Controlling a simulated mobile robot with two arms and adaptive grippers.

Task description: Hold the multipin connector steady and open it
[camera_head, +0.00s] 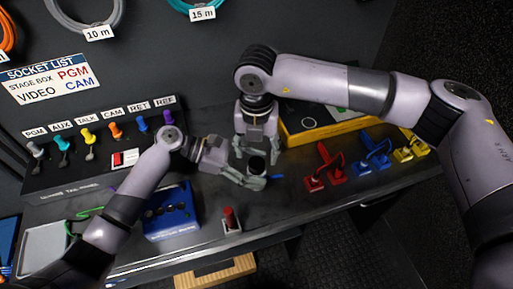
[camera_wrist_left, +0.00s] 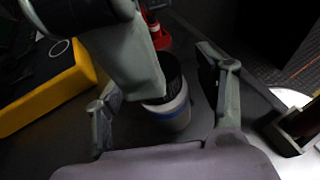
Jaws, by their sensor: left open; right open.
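The multipin connector (camera_head: 257,165) stands upright on the dark bench top, its black upper part showing between my grippers. In the left wrist view the connector (camera_wrist_left: 172,112) has a black ribbed top and a white body with a blue band. My left gripper (camera_head: 253,178) is open and low at the bench, its fingers on either side of the connector; in its wrist view, contact cannot be told. My right gripper (camera_head: 256,159) is open and points down from above, its fingers spread around the connector's top. A grey part of it hides some of the connector in the wrist view.
A yellow-edged case (camera_head: 330,130) lies behind, with red (camera_head: 323,167), blue (camera_head: 372,157) and yellow clamp-like items at right. A blue box (camera_head: 170,212) and a red switch (camera_head: 230,218) are nearer the front edge. A panel of coloured plugs (camera_head: 90,140) is at left.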

